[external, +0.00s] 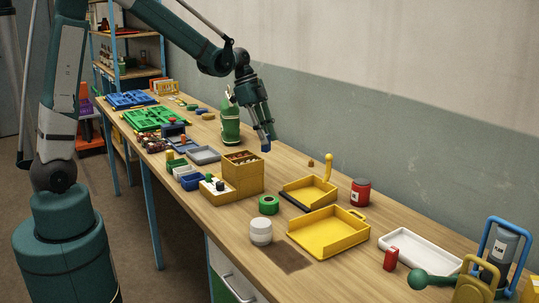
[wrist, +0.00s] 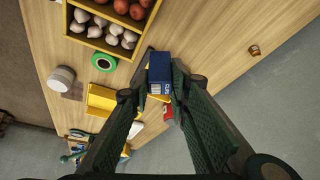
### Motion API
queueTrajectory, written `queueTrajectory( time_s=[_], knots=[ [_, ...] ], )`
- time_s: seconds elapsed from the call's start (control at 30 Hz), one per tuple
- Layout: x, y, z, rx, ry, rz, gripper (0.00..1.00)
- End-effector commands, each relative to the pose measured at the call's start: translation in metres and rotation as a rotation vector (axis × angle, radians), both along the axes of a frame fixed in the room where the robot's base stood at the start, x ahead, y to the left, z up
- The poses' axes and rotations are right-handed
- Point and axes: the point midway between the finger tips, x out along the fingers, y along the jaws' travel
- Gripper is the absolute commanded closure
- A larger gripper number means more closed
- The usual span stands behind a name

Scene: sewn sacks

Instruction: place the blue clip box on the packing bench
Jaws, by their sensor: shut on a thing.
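The blue clip box (external: 266,147) is small and dark blue. In the wrist view the box (wrist: 160,66) sits between my fingertips, with a pale label on its near lower part. My gripper (external: 264,136) is shut on it and points down, holding it above the long wooden bench (external: 288,168). The gripper (wrist: 160,80) hides part of the box's sides. The box hangs to the right of the yellow divided crate (external: 243,173) and beyond it. I cannot tell its exact height above the wood.
Yellow trays (external: 330,232), a green tape roll (external: 268,204), a white jar (external: 261,232) and a red can (external: 360,192) stand on the nearer bench. A green bottle (external: 230,122) stands left of my gripper. Bare wood lies beneath and along the wall.

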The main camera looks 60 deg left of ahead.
Motion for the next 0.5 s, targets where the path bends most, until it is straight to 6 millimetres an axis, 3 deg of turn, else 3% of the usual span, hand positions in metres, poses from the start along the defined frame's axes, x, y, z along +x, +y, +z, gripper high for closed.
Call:
queueTrajectory(
  time_s=[0.5],
  knots=[
    [-0.017,0.101,0.001,0.0,0.0,0.062,0.92]
  ],
)
